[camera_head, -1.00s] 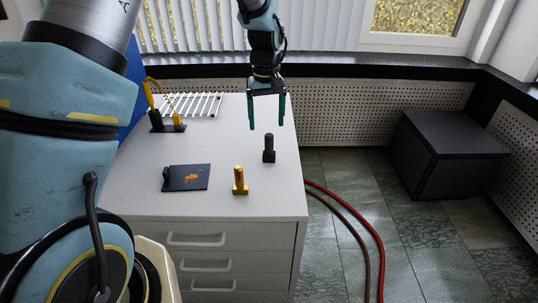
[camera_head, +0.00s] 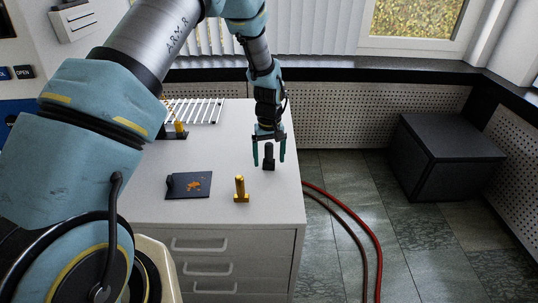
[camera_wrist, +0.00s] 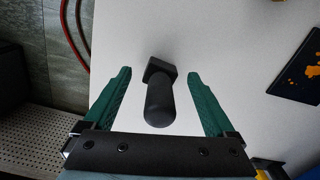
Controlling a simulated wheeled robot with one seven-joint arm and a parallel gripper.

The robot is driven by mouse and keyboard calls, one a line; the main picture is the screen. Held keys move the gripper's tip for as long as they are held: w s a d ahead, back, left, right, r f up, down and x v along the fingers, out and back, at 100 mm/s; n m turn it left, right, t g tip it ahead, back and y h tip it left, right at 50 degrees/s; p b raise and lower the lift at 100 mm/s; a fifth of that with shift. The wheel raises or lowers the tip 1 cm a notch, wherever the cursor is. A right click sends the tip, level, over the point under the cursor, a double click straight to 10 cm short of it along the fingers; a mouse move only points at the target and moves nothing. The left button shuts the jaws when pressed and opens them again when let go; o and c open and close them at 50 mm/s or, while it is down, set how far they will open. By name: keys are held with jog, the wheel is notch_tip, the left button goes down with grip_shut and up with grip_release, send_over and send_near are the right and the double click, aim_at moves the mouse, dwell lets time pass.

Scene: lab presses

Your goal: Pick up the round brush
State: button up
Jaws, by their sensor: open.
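A black upright piece with a round handle on a square block (camera_head: 268,158) stands near the right edge of the cabinet top. It may be the round brush, but no bristles show. My gripper (camera_head: 269,163) is open above it, with green fingers on either side. In the wrist view the black piece (camera_wrist: 159,100) lies between the two open fingers with a gap on both sides, touching neither. A similar yellow piece (camera_head: 241,190) stands nearer the front edge; I cannot tell whether it is a brush.
A dark plate with orange crumbs (camera_head: 200,191) lies left of the yellow piece. A white slatted rack (camera_head: 205,108) and a yellow-and-black stand (camera_head: 176,134) are at the back left. Red hoses (camera_head: 345,220) run over the floor at right, before a dark box (camera_head: 440,155).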

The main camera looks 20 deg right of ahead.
jog(key=shift+f, duration=0.2)
jog(key=c, duration=1.4)
jog(key=shift+r, duration=0.1)
